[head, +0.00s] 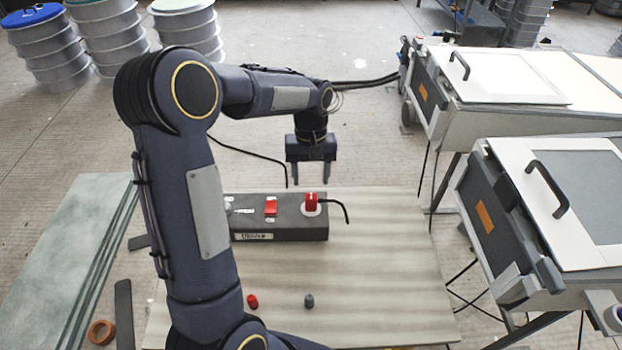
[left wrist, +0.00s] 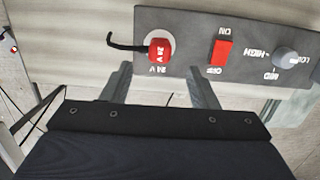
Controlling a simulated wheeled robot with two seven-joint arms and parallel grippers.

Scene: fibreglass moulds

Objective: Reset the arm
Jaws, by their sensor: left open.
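My left gripper (head: 312,172) hangs open and empty above the far edge of the table, just beyond the dark control box (head: 285,222). Its two fingers are apart in the left wrist view (left wrist: 160,88). In that view the control box (left wrist: 190,50) shows a red 24 V plug (left wrist: 159,49) with a black cable, a red switch (left wrist: 221,52) between ON and OFF labels, and a grey knob (left wrist: 284,56) with LOW, MID and HIGH labels. The fingers touch none of these. In the head view my arm hides the box's left end. My right gripper is out of sight.
A small red cap (head: 252,301) and a grey one (head: 309,301) lie on the pale table (head: 385,260). Two white-lidded units (head: 500,75) stand at right. Drums (head: 190,35) stand at the back. The table's right part is clear.

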